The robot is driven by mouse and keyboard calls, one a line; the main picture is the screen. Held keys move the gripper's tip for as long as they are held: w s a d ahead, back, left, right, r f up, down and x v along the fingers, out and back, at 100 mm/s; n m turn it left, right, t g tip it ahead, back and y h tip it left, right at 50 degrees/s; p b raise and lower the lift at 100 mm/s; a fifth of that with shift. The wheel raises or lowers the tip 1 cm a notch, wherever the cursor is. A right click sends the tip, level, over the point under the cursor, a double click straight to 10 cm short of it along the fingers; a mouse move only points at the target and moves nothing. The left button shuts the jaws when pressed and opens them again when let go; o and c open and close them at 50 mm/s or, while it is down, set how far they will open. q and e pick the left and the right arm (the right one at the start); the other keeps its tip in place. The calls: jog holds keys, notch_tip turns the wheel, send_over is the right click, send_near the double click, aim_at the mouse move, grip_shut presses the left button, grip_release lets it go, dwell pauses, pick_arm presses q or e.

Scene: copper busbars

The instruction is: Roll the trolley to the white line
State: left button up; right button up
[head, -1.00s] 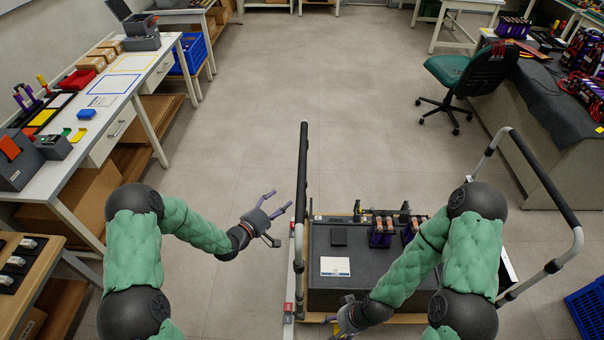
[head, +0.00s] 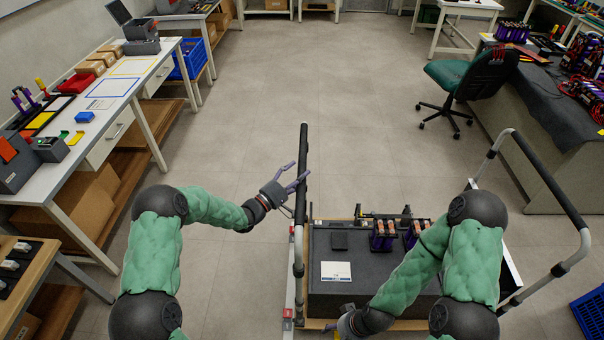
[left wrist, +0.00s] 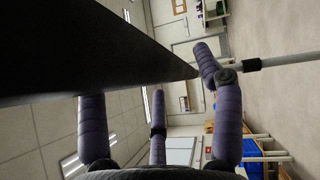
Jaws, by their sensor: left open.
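The trolley (head: 335,297) stands in front of me, with a tall handle at each side and a dark load on its deck. My left gripper (head: 292,174) is open at the black grip of the left handle (head: 303,165), fingers beside the bar and not closed on it. In the left wrist view the black bar (left wrist: 90,50) passes close across the purple fingers (left wrist: 160,130). My right gripper (head: 343,326) is low at the trolley's near edge, and its fingers are too hidden to read. I cannot make out a clear white line on the floor.
The floor (head: 310,70) beyond the trolley is open. A workbench (head: 95,125) stands at left. A green chair (head: 475,82) and a grey-covered table (head: 545,120) stand at right. A blue crate (head: 590,305) is at the lower right.

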pick_arm(q)
jog(key=shift+x, duration=0.95)
